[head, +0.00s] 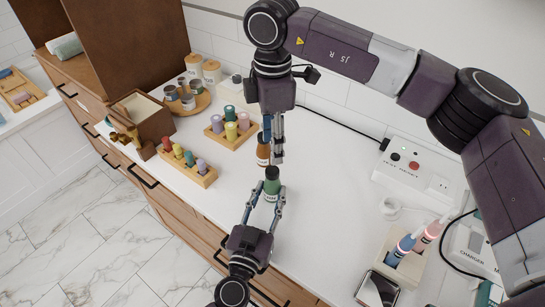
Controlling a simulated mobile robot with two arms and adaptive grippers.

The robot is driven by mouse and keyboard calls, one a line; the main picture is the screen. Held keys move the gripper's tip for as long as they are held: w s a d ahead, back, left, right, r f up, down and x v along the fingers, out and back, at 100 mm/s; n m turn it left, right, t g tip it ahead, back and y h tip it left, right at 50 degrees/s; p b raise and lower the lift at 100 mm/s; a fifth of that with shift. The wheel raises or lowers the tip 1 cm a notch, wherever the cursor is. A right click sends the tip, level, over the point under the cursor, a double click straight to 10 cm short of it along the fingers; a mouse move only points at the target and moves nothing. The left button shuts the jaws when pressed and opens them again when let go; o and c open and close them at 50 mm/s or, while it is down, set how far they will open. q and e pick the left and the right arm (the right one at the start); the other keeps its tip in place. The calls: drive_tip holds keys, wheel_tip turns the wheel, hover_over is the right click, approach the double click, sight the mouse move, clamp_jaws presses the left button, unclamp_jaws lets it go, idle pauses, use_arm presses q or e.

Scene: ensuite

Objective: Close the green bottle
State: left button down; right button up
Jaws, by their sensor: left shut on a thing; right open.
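The green bottle (272,186) stands upright near the front edge of the white counter, with a dark top and a pale label low on its side. My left gripper (268,194) comes from below and is shut on it, one finger on each side. Whether the dark top is a seated cap I cannot tell. My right gripper (277,158) points down just above and behind the green bottle. It is open, and I see nothing held in it. A brown bottle (263,152) stands just left of the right gripper's fingers, partly hidden.
A wooden rack with colored bottles (232,131) and another rack (188,163) stand to the left. A round tray with jars (187,103) is behind them. At right are a white box with a red button (412,165) and a holder with two devices (402,259).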

wheel_tip(320, 180, up, 4)
idle(0.4)
use_arm(q)
drive_tip(key=c, duration=1.3)
unclamp_jaws()
drive_tip(key=shift+o, duration=0.2)
drive_tip(key=v, duration=1.2)
